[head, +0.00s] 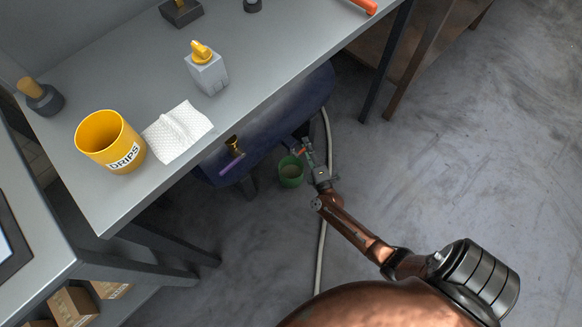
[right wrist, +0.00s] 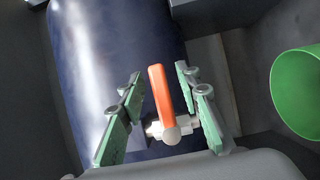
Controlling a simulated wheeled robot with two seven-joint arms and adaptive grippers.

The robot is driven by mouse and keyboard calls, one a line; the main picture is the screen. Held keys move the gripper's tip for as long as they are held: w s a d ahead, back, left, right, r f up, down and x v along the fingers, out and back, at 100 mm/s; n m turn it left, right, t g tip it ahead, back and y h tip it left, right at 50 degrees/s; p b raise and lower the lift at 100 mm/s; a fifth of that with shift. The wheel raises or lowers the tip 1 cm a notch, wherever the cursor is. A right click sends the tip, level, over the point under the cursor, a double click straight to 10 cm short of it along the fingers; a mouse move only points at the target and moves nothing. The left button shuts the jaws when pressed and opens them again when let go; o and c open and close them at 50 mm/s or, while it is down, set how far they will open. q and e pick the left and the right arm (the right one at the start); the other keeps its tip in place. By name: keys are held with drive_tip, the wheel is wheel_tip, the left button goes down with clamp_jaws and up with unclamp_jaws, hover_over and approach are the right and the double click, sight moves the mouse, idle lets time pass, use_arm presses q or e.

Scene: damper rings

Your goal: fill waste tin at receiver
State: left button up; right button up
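The receiver (head: 275,120) is a dark blue tank under the bench, and it fills much of the right wrist view (right wrist: 115,60). A drain valve with an orange lever (right wrist: 160,90) and a pale metal body sits at the tank. A green tin (head: 291,178) stands upright on the floor below the tank, with something beige inside; its green wall also shows in the right wrist view (right wrist: 300,90). My right gripper (head: 305,150) is open, its green-padded fingers (right wrist: 160,95) on either side of the orange lever with gaps. My left gripper is out of view.
A purple-handled brass valve (head: 232,158) is on the tank's left. A pale hose (head: 320,255) crosses the floor.

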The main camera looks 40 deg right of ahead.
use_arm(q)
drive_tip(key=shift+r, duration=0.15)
use_arm(e)
drive_tip(key=shift+s, duration=0.15)
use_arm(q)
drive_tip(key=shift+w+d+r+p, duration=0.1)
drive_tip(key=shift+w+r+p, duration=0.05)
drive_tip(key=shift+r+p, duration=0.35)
use_arm(e)
drive_tip(key=shift+v, duration=0.85)
drive_tip(key=shift+s+a, duration=0.1)
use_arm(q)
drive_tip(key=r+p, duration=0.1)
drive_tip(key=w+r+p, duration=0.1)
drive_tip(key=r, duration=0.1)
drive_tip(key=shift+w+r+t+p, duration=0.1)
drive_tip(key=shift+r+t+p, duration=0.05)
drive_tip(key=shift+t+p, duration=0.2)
use_arm(e)
drive_tip(key=v, duration=0.5)
drive_tip(key=shift+s+a, duration=0.15)
drive_tip(key=shift+s, duration=0.2)
